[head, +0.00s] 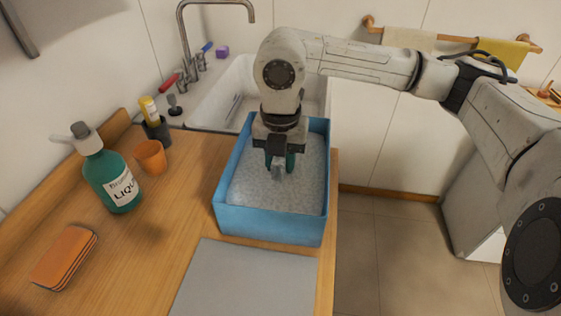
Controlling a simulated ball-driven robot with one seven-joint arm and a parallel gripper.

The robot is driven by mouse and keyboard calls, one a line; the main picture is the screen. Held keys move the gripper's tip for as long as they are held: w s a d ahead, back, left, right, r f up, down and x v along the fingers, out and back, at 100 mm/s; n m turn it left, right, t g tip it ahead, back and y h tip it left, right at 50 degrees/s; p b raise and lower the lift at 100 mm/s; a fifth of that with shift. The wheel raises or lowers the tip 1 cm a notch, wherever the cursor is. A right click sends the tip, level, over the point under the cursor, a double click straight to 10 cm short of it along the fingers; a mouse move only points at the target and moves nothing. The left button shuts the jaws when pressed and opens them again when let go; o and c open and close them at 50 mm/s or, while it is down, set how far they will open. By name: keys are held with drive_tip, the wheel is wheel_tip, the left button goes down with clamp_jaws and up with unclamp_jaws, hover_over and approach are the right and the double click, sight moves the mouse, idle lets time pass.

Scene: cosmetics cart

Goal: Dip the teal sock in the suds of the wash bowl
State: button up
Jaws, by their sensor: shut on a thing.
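The wash bowl (270,222) is a blue rectangular tub on the wooden counter, in the middle of the head view. Pale, bubbly suds (260,190) fill its inside. My gripper (278,168) points down inside the tub's outline, over the suds. It is shut on the teal sock (291,161), of which only small dark teal bits show at the fingers. The rest of the sock is hidden by my gripper. I cannot tell whether the sock touches the suds.
A green soap bottle (112,182), an orange cup (150,156) and an orange sponge (64,258) stand or lie left of the tub. A grey mat (245,282) lies in front. Behind is a white sink (215,104) with a tall faucet (184,32).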

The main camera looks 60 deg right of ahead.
drive_tip(key=shift+w+d+b, duration=0.15)
drive_tip(key=shift+d+b, duration=0.25)
drive_tip(key=shift+r, duration=0.1)
drive_tip(key=shift+r+p, duration=2.85)
drive_tip(key=shift+r, duration=3.4)
drive_tip(key=shift+d, duration=0.1)
